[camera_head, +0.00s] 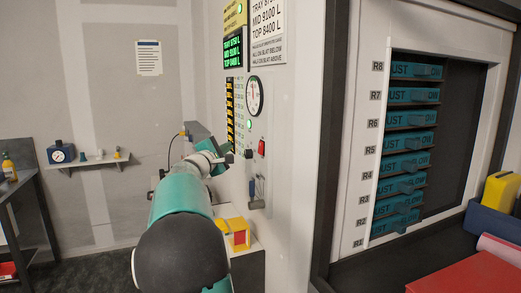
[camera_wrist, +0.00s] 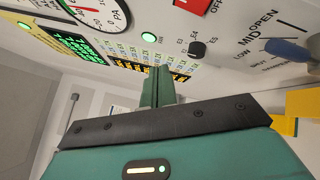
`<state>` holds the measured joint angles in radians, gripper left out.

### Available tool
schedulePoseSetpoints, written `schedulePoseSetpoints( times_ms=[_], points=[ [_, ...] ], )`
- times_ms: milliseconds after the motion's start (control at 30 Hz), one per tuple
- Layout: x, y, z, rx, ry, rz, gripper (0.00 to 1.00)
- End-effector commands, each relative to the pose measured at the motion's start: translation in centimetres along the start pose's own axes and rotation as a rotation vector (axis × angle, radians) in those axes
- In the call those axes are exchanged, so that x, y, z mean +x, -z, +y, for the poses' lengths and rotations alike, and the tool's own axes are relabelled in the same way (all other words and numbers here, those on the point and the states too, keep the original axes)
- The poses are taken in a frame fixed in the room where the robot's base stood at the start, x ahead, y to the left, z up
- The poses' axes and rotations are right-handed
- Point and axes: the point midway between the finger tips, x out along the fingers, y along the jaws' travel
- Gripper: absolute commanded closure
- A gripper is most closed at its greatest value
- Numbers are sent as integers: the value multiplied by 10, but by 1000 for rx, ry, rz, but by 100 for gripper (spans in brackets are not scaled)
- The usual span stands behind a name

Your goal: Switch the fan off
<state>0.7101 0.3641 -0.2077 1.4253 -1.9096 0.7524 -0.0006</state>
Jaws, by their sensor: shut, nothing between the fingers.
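A red switch (camera_head: 262,147) is on the white control panel in the head view. In the wrist view a red piece marked OFF (camera_wrist: 194,5) shows at the top edge, cut off by the frame. A green lamp (camera_wrist: 148,37) is lit beside it, and the lamp also shows in the head view (camera_head: 249,124). My gripper (camera_wrist: 158,72) is shut and empty, its teal fingers pointing toward the panel. In the head view my gripper (camera_head: 229,157) is left of and slightly below the red switch. I cannot tell the exact gap to the panel.
A black selector knob (camera_wrist: 197,48) and a blue-handled lever (camera_wrist: 286,48) sit near the switch. A round gauge (camera_head: 254,96) is above it. A yellow and red box (camera_head: 238,232) stands below. Drawers marked R (camera_head: 408,142) are at the right.

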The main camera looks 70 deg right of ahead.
Motion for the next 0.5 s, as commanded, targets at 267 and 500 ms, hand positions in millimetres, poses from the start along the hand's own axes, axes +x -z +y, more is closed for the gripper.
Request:
schedulePoseSetpoints(
  times_ms=[267, 500],
  points=[
    [15, -11, -11, 0, 2, -2, 100],
    [37, -28, -28, 0, 2, -1, 100]
  ],
)
